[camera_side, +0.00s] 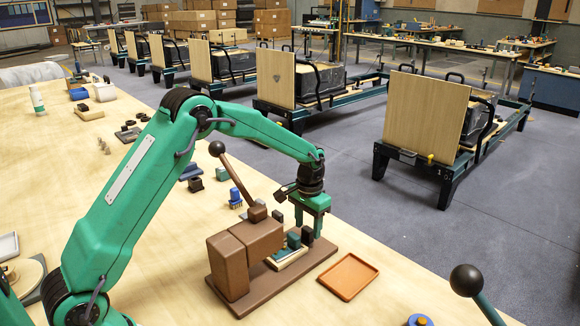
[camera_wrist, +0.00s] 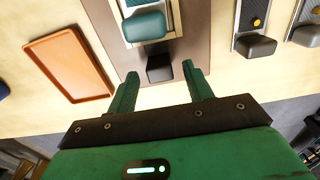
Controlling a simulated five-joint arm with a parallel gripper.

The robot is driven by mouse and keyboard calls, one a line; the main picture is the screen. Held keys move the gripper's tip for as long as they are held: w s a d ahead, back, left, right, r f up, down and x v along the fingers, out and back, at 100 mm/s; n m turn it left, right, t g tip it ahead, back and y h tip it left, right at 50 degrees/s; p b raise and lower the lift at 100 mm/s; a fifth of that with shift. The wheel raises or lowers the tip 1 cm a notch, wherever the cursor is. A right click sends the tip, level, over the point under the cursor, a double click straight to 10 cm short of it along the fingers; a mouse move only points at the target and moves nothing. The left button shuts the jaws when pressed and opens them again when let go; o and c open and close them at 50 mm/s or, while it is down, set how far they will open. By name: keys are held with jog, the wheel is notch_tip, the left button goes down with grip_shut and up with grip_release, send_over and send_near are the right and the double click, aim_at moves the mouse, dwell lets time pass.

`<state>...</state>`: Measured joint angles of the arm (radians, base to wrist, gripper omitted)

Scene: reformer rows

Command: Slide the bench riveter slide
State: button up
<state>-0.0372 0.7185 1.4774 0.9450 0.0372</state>
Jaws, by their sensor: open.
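The bench riveter (camera_side: 247,248) is a brown machine on a brown base plate, with a lever ending in a black ball. Its slide (camera_side: 293,241) has a teal block on a pale track and a black grip block at the outer end. The teal block (camera_wrist: 145,25) shows at the top of the wrist view, with the black grip block (camera_wrist: 159,68) below it. My green gripper (camera_side: 309,225) is open and points down over the slide's outer end. In the wrist view its fingertips (camera_wrist: 161,73) lie on either side of the black block; contact cannot be told.
An orange tray (camera_side: 348,276) lies beside the base plate. A blue brush-like item (camera_side: 235,196) stands behind the riveter. Wooden reformers (camera_side: 425,115) stand on the floor beyond the table.

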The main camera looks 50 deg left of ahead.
jog(key=shift+r, duration=2.85)
jog(key=c, duration=0.5)
jog(key=n, duration=0.4)
jog(key=shift+n, duration=0.4)
jog(key=n, duration=1.3)
jog(key=shift+r, duration=0.1)
jog(key=shift+f, duration=3.95)
